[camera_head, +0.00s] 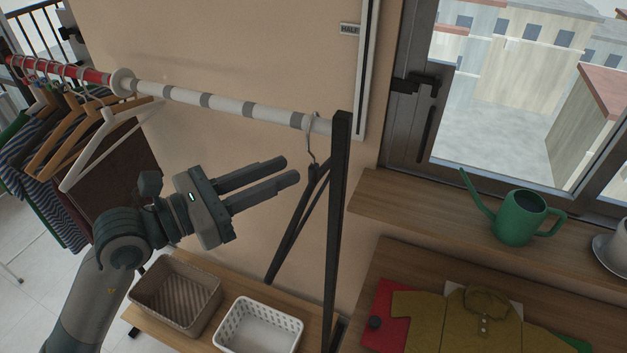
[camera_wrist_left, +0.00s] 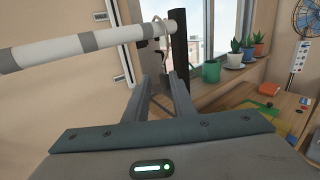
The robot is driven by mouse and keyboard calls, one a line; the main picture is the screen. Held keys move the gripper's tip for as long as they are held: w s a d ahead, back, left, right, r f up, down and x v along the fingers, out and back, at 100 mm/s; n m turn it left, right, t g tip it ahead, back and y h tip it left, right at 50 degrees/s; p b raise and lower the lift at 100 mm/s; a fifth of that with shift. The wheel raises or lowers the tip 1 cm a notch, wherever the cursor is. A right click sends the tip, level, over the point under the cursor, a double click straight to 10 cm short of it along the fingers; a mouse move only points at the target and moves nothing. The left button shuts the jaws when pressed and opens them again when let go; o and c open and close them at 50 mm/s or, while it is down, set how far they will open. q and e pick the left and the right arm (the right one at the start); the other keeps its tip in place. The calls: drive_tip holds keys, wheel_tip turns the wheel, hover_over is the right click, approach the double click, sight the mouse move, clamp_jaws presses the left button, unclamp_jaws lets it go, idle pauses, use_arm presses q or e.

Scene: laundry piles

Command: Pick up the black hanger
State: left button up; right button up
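The black hanger (camera_head: 291,228) hangs by its metal hook at the right end of a white and grey striped rod (camera_head: 225,106), close to the black upright post (camera_head: 337,220). My left gripper (camera_head: 290,170) is just left of the hanger's upper part. Its two fingers are parallel with a gap between them, open and empty, and point toward the hanger. In the left wrist view the fingertips (camera_wrist_left: 158,77) point toward the rod's end, where the hook hangs. The hanger's body is hard to make out there. My right gripper is not in view.
Several garments on hangers (camera_head: 60,140) crowd the rod's left end, with a white hanger (camera_head: 95,145) nearest. Below stand a brown basket (camera_head: 175,292) and a white basket (camera_head: 258,325). A green watering can (camera_head: 520,217) stands on the right shelf, above a folded mustard shirt (camera_head: 470,320).

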sight(313, 160)
use_arm(q)
drive_tip(key=p+x, duration=0.3)
drive_tip(key=x, duration=0.2)
drive_tip(key=shift+s+d+r+p, duration=0.2)
drive_tip(key=shift+d+r+p, duration=0.05)
drive_tip(key=shift+p, duration=0.1)
idle(0.5)
clamp_jaws()
